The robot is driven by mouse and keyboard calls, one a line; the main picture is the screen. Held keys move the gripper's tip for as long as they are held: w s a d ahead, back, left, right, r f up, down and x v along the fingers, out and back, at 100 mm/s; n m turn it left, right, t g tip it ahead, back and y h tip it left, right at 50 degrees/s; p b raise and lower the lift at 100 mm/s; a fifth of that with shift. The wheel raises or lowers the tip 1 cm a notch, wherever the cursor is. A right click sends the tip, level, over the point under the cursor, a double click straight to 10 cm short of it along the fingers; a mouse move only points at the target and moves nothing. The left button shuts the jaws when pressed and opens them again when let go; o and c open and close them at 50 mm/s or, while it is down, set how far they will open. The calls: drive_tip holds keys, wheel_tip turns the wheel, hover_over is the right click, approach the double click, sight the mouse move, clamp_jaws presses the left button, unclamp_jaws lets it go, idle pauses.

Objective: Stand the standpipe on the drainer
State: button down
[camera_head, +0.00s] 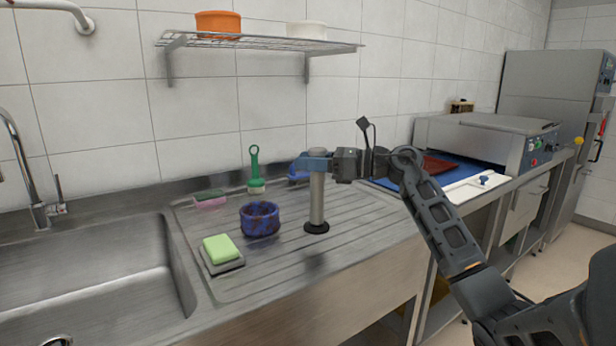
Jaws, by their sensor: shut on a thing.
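The standpipe (317,205) is a grey metal tube with a black foot. It is upright over the right part of the ribbed steel drainer (352,216). My gripper (317,163) comes in from the right and is shut on the tube near its top. The tube's top end shows just above the fingers. The black foot appears at or just above the drainer; I cannot tell if it touches.
Left of the standpipe are a blue patterned bowl (260,220) and a green sponge (220,248) on a grey pad. The sink (90,275) is at left.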

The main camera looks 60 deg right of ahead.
drive_tip(key=shift+w+a+f, duration=0.1)
drive_tip(key=shift+f, duration=0.95)
drive_tip(key=shift+w+a+f, duration=0.1)
drive_tip(key=shift+f, duration=1.15)
drive_tip(key=c, duration=0.6)
unclamp_jaws()
drive_tip(key=shift+c, duration=0.2)
drive_tip(key=b+v, duration=0.2)
drive_tip(key=v, duration=1)
drive_tip(key=shift+r, duration=0.1)
